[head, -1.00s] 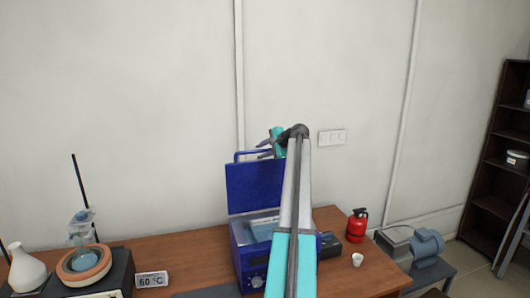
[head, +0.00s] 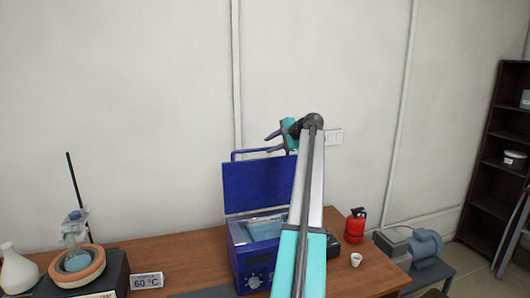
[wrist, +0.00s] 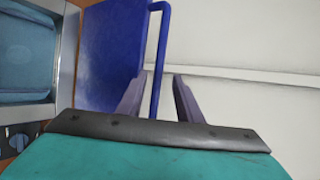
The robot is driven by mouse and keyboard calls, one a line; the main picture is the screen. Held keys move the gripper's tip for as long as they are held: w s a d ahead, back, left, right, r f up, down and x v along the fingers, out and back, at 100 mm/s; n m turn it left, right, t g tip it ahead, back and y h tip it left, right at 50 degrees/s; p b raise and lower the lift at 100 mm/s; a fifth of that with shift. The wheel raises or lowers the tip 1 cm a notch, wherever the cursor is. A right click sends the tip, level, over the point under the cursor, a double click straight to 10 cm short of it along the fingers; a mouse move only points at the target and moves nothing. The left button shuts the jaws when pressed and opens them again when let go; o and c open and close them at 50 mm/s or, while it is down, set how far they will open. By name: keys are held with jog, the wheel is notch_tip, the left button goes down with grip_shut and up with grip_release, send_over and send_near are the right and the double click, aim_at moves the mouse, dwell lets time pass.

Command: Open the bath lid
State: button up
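The blue bath (head: 240,262) stands on the wooden bench, its basin uncovered. Its blue lid (head: 252,188) stands upright at the back of the bath, with a blue bar handle (head: 236,153) along its top edge. My gripper (head: 269,143) is at the handle, up by the wall. In the wrist view, my gripper (wrist: 160,78) has its two fingers apart, with the handle (wrist: 162,40) running between them and gaps showing on both sides. The lid (wrist: 108,55) is left of the fingers there, and the basin (wrist: 25,65) lies beyond it. My arm covers the bath's right side in the head view.
A 60 °C display (head: 147,281) and a heating device with an orange ring (head: 95,263) are on the left. A red extinguisher (head: 355,226) and white cup (head: 356,259) stand right of the bath. The wall (head: 300,60) is close behind the lid.

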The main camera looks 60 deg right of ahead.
jog(key=shift+b+v, duration=0.85)
jog(key=shift+v, duration=2.05)
